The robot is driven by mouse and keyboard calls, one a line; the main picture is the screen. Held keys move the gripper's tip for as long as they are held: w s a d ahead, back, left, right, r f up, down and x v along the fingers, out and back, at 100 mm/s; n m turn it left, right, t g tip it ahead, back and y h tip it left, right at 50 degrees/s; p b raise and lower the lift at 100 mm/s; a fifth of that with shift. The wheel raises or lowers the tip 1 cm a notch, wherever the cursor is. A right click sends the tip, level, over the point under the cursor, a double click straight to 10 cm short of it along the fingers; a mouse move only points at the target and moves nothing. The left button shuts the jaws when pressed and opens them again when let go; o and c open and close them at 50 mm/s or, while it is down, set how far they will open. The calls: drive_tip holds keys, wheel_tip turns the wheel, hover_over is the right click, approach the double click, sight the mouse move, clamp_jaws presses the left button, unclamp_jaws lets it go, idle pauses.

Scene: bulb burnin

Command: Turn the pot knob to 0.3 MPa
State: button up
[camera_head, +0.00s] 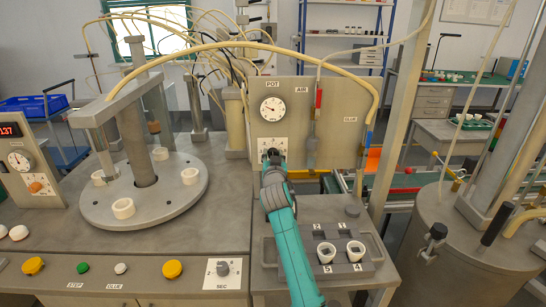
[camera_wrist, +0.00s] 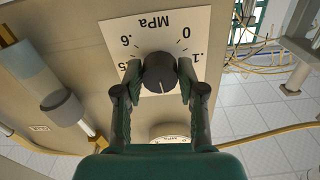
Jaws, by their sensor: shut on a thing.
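The pot panel (camera_head: 257,125), labelled POT, carries a round pressure gauge (camera_head: 272,108) above a white scale plate. My gripper (camera_head: 271,157) is at that plate and covers most of the knob. In the wrist view the dark pot knob (camera_wrist: 159,72) sits between my two fingertips, which are shut on it from both sides. A faint pale line on the knob points roughly down in that view. The numerals on that side are hidden.
A thick cream hose (camera_head: 230,45) arches over the panel. A grey block with numbered sockets (camera_head: 318,262) and two white-topped parts stands below right, close to my arm. A round turntable (camera_head: 150,200) with white rings is at left, a metal tank (camera_head: 465,230) at right.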

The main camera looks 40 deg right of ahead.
drive_tip(key=shift+f+m, duration=0.1)
drive_tip(key=shift+m, duration=0.5)
drive_tip(key=o, duration=1.1)
drive_tip(key=v, duration=1.2)
